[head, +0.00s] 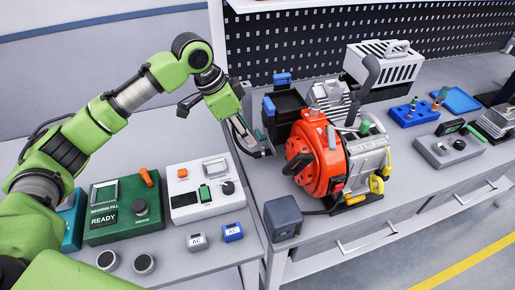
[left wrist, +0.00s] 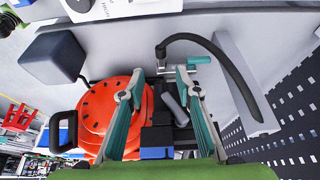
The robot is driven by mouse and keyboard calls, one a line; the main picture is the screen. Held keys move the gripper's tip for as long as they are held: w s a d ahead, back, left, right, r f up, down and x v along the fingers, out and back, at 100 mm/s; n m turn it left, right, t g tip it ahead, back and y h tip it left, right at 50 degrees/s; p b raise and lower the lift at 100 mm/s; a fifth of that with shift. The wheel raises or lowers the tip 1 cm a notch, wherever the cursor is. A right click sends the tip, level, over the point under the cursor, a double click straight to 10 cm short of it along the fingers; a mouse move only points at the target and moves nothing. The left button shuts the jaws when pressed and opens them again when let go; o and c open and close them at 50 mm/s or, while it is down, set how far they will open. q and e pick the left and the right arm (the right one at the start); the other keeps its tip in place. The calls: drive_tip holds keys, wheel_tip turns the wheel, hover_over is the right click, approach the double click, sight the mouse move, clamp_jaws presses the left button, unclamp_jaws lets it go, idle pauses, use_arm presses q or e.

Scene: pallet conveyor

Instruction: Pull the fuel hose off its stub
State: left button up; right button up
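In the left wrist view a black fuel hose (left wrist: 222,52) arcs from a grey upright block (left wrist: 244,85) to a short elbow end. That end sits by a metal fitting with a teal lever (left wrist: 199,60), where the stub seems to be; the joint is too small to make out. My left gripper (left wrist: 159,74) is open, its two teal-padded fingers apart, with the hose end showing between and just beyond the tips. No contact is visible. In the head view my left gripper (head: 256,148) is low beside the orange engine, and the hose is hard to make out. My right gripper is not in view.
The orange engine (head: 313,160) stands close right of the gripper, with a black tray (head: 284,112) behind it and a dark grey box (head: 282,218) in front. A perforated panel (head: 290,45) closes the back. Control boxes (head: 124,205) stand on the left bench.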

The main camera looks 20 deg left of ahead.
sight(259, 152)
use_arm(q)
drive_tip(key=x, duration=0.9)
drive_tip(key=shift+w+a+p, duration=0.1)
drive_tip(key=shift+p, duration=0.25)
drive_tip(key=shift+r, duration=0.1)
clamp_jaws()
